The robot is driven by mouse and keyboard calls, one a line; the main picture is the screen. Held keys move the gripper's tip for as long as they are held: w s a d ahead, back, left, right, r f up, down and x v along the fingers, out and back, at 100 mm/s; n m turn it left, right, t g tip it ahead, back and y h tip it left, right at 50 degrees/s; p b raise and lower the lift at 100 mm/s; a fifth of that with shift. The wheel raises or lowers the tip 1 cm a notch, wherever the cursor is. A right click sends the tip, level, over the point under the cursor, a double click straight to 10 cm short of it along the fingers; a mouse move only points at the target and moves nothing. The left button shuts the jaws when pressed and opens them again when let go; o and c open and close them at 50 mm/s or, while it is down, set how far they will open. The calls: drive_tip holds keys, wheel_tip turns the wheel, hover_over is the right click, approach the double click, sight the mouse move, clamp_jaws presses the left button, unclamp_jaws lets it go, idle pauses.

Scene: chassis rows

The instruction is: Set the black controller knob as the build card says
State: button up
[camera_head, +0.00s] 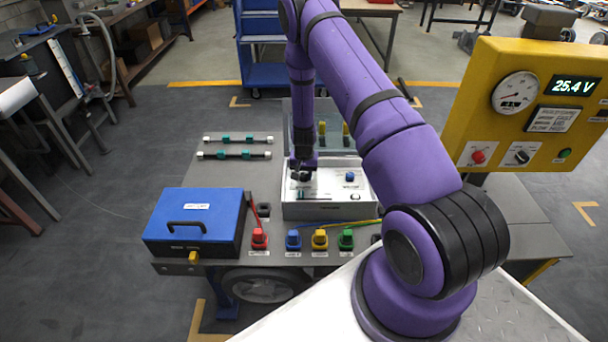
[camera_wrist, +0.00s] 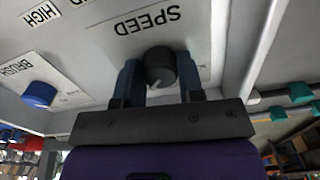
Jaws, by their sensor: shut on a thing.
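The black controller knob (camera_wrist: 159,68) sits under the label SPEED on a pale panel in the wrist view, which shows the panel upside down. A white pointer mark shows on the knob. My gripper (camera_wrist: 160,78) has one finger on each side of the knob and is shut on it. In the head view my gripper (camera_head: 302,170) is over the left part of the white controller box (camera_head: 330,211), and it hides the knob there. A blue knob (camera_wrist: 39,94) labelled BRUSH is on the same panel; it also shows in the head view (camera_head: 350,176). I cannot make out a build card.
A blue case (camera_head: 200,232) stands left of the box. A yellow gauge panel (camera_head: 540,58) reading 25.4 V stands at right.

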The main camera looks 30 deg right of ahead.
sight(304, 174)
drive_tip(key=shift+m, duration=0.5)
drive_tip(key=o, duration=0.9)
drive_tip(key=shift+r, duration=0.1)
wheel_tip(304, 174, up, 11)
drive_tip(key=shift+f, duration=0.15)
idle(0.4)
